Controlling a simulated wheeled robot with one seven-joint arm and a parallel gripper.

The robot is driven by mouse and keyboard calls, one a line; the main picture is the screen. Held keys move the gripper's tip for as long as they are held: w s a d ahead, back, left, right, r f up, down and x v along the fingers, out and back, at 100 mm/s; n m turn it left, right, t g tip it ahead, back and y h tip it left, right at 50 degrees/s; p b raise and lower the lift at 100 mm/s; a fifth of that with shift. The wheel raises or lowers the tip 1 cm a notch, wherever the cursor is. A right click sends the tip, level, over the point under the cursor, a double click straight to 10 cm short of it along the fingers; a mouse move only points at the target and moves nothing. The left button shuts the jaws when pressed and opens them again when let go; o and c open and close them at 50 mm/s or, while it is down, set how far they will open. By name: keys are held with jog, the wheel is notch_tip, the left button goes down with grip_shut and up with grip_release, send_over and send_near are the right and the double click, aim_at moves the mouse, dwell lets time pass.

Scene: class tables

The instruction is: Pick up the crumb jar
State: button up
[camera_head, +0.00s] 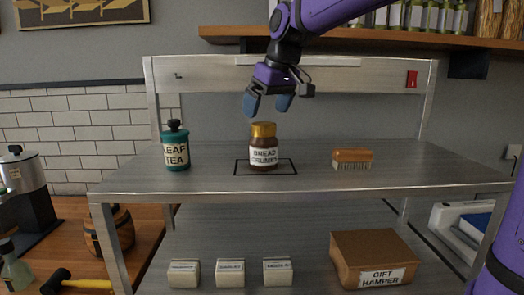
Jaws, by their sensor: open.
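The crumb jar (263,146) stands upright on the metal shelf table, inside a black rectangular outline. It is brown with a gold lid and a white label that reads "BREAD CRUMBS". My gripper (268,105) hangs above the jar with its blue fingers pointing down. The fingers are apart and hold nothing. In the picture, the fingertips are a little above the lid and do not appear to touch it.
A teal "LEAF TEA" canister (175,147) stands left of the jar, and a wooden brush (352,158) lies to the right. The metal table (310,183) is otherwise clear on top. Below are several white blocks (230,273) and a gift hamper box (372,262).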

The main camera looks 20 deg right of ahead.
aim_at(265, 123)
jog(key=shift+d+x, duration=0.2)
jog(key=shift+x, duration=2.8)
jog(key=shift+s, duration=0.15)
jog(key=c, duration=1.7)
